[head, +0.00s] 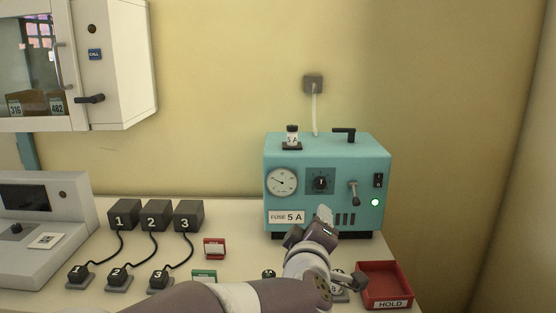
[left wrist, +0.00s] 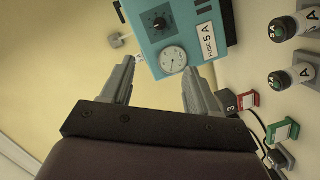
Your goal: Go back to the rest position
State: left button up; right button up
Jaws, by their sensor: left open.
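My left gripper (head: 324,214) reaches in from the bottom in the head view, in front of the teal device (head: 328,150). In the left wrist view, its two fingers (left wrist: 160,68) stand apart with nothing between them. The teal device (left wrist: 180,12) shows just beyond the fingertips there, with its gauge and "FUSE 5 A" label. I cannot tell whether the gripper touches it. On top of the device in the head view stands a small dark-capped fuse (head: 292,137) marked 5 A. A green lamp (head: 375,202) is lit on its front. My right gripper is not in view.
A red HOLD tray (head: 387,280) lies right of my arm. Black blocks (head: 152,214) numbered 1 to 3 have cables running to plugs. Red (head: 214,248) and green (head: 204,276) holders stand nearby. Fuses (left wrist: 291,74) show in the wrist view. A white cabinet (head: 125,60) hangs upper left.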

pick_arm(q)
jog(key=s+a+f+m+g, duration=0.1)
jog(key=a+f+m+g, duration=0.1)
jog(key=a+f, duration=0.2)
jog(key=s+a+f+m+g, duration=0.1)
jog(key=a+f+m+g, duration=0.1)
jog(key=a+f, duration=0.2)
jog(key=s+a+f+m+g, duration=0.2)
jog(key=a+f, duration=0.2)
jog(key=f, duration=0.2)
jog(key=shift+a+y, duration=0.1)
jog(key=shift+y, duration=0.2)
jog(key=s+a+f+m+g+y+b, duration=0.15)
jog(key=s+a+f+g, duration=0.25)
jog(key=s+a+f, duration=0.4)
jog(key=s+a+f+m+g+y, duration=0.15)
jog(key=s+a+f+g, duration=0.35)
jog(key=s, duration=0.5)
notch_tip(320, 180, down, 11)
jog(key=s+b, duration=0.2)
jog(key=b, duration=0.7)
notch_tip(320, 180, up, 28)
jog(key=p, duration=2.7)
jog(key=shift+m, duration=0.4)
